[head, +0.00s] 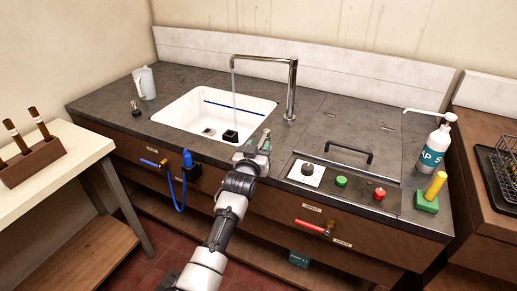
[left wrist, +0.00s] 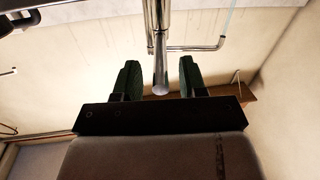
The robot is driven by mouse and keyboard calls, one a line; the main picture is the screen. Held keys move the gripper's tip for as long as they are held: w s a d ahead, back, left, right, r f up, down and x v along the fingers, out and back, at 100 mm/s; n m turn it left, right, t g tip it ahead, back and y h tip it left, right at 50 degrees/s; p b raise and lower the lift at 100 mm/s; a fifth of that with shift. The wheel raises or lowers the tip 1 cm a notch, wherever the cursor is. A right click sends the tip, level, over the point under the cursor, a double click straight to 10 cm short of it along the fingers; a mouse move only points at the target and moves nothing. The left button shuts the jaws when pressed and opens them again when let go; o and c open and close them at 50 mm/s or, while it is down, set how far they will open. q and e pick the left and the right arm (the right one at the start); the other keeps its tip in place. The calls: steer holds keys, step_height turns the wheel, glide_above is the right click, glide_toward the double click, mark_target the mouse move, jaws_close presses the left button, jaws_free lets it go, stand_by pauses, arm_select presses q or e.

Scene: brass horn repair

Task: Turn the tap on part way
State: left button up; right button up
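The chrome tap (head: 292,92) stands behind the right side of the white sink (head: 180,105), its long spout reaching left. A thin pale stream (head: 234,88) falls from the spout end into the basin. My left gripper (head: 265,138) is at the counter's front, right of the sink and in front of the tap. In the left wrist view, its two dark green fingers (left wrist: 159,80) stand apart. The chrome tap (left wrist: 158,22) and a rod-like chrome end show between or beyond them; I cannot tell whether they touch. My right gripper is not in view.
A red-handled valve (head: 313,228) and a blue hose (head: 184,190) are on the cabinet front. Right of my gripper are a dark handle (head: 349,149), a green button (head: 341,181) and a soap bottle (head: 434,148). A pale jug (head: 145,82) stands left. The counter behind the dark handle is mostly clear.

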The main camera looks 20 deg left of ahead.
arm_select(q)
steer(key=shift+s+f, duration=0.1)
steer(key=shift+f, duration=0.05)
steer(key=shift+s, duration=0.25)
steer(key=s, duration=1)
steer(key=shift+a+b, duration=0.15)
steer(key=shift+b, duration=0.15)
steer(key=s+f+m+g, duration=0.1)
steer(key=s+f+g, duration=0.3)
steer(key=f, duration=0.8)
steer(key=s+d+f+g, duration=0.15)
steer(key=s+f, duration=0.45)
steer(key=f, duration=0.6)
steer(key=s+a+f+m+g, duration=0.1)
steer(key=s+f+g, duration=0.3)
steer(key=f, duration=0.8)
steer(key=s+a+f+g, duration=0.1)
steer(key=s+f, duration=0.5)
steer(key=s, duration=0.6)
steer(key=s+a+f+g, duration=0.2)
steer(key=s+f+g, duration=0.2)
steer(key=s, duration=0.9)
steer(key=s+a+f+m+g, duration=0.1)
steer(key=s+a+f+g, duration=0.1)
steer(key=s+f, duration=0.6)
steer(key=s, duration=0.5)
steer(key=shift+f, duration=0.25)
